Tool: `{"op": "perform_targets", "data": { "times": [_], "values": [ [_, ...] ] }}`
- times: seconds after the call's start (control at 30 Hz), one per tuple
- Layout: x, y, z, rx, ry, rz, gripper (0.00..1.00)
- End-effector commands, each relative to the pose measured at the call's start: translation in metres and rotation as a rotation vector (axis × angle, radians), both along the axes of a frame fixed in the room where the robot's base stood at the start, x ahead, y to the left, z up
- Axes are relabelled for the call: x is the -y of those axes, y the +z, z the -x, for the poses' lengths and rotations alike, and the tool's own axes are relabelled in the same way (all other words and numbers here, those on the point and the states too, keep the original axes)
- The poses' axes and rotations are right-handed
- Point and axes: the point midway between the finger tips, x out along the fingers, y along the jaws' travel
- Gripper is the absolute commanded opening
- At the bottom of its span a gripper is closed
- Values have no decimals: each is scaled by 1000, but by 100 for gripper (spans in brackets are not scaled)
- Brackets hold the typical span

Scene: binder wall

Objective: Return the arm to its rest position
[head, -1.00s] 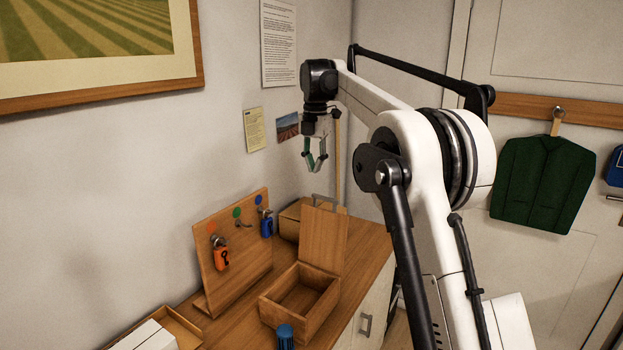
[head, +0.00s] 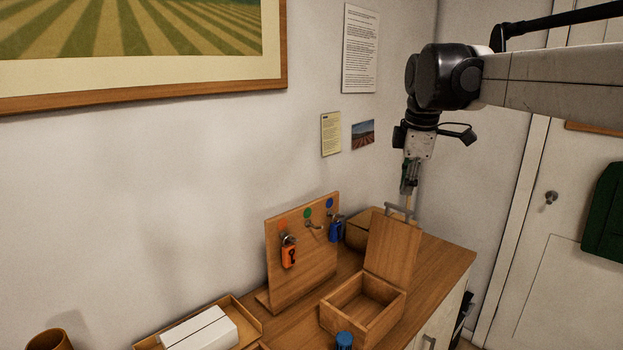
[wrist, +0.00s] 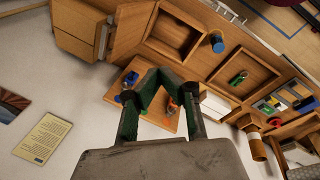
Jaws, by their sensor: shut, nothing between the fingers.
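My gripper (head: 408,188) hangs from my arm at the upper right of the head view, fingers pointing down. It appears above and behind the raised lid of the small wooden box (head: 372,325), apart from the wall. In the wrist view my gripper's green-padded fingers (wrist: 158,78) come together with nothing between them. My arm stretches in from the right edge of the head view, high over the cabinet.
A board (head: 303,275) holds an orange padlock (head: 288,254) and a blue padlock (head: 335,231). A blue cylinder (head: 344,341) stands before the box. A tray (wrist: 212,75) holds a green item (wrist: 238,78). Wall papers hang behind my gripper.

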Motion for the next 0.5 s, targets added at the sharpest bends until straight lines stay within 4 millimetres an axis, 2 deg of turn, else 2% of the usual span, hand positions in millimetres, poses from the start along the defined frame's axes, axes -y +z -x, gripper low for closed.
{"op": "perform_targets", "data": {
  "times": [0.03, 0.27, 0.5],
  "values": [
    [-1, -5, 16, 16, -54, -14, 0],
    [-3, -28, 81, 93, -333, -98, 0],
    [-5, -66, 148, 171, -617, -209, 0]
  ]
}}
